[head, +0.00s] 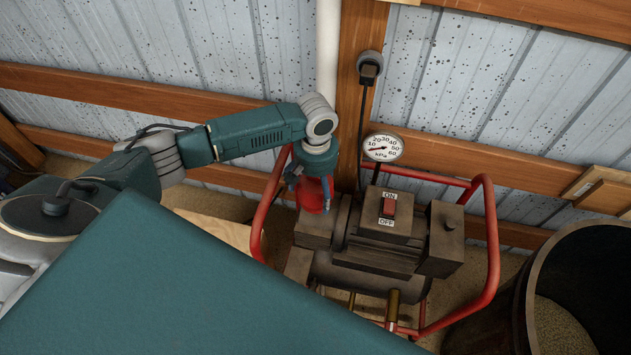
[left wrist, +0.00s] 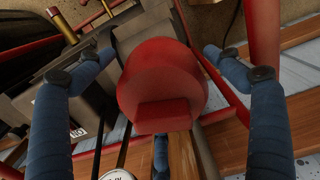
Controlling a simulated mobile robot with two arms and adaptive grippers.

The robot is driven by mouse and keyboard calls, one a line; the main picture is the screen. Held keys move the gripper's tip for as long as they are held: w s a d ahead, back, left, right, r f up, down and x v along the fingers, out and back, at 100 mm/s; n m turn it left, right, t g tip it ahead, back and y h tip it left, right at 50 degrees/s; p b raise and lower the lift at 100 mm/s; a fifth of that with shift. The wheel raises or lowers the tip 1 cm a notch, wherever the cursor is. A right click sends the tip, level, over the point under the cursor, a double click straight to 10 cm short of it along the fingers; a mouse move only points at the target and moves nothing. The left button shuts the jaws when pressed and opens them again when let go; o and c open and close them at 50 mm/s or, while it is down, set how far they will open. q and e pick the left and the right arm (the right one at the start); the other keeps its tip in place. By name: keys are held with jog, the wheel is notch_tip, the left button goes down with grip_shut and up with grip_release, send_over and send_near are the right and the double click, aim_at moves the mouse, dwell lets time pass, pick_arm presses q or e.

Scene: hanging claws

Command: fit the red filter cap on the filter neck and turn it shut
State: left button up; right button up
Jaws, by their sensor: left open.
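The red filter cap (head: 313,194) is at the left end of the compressor (head: 370,240), just above its dark left block. In the left wrist view the cap (left wrist: 162,85) fills the middle, with a raised rectangular grip on its face. My left gripper (head: 311,188) is over the cap, pointing down. Its blue fingers stand open on either side of the cap, with gaps between them and it in the left wrist view. The filter neck is hidden behind the cap, so I cannot tell how the cap sits on it. My right gripper is not in view.
A red tube frame (head: 489,235) surrounds the compressor, one bar close to my left gripper. A pressure gauge (head: 383,148) and an ON/OFF switch (head: 389,207) are right of the cap. A dark barrel (head: 515,290) stands at right. A wooden post and metal wall are behind.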

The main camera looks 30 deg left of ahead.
pick_arm(q)
jog(key=shift+f, duration=0.1)
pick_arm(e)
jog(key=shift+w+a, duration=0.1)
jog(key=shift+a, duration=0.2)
pick_arm(q)
jog(key=c, duration=1.2)
jog(key=o, duration=0.5)
jog(key=shift+s, duration=0.1)
jog(key=c, duration=1.1)
jog(key=shift+s+m+p, duration=0.1)
jog(key=shift+m+p, duration=0.6)
jog(key=shift+m, duration=0.2)
jog(key=o, duration=1.3)
jog(key=shift+f+m, duration=0.1)
jog(key=shift+m, duration=0.2)
jog(key=o, duration=0.5)
jog(key=shift+a, duration=0.1)
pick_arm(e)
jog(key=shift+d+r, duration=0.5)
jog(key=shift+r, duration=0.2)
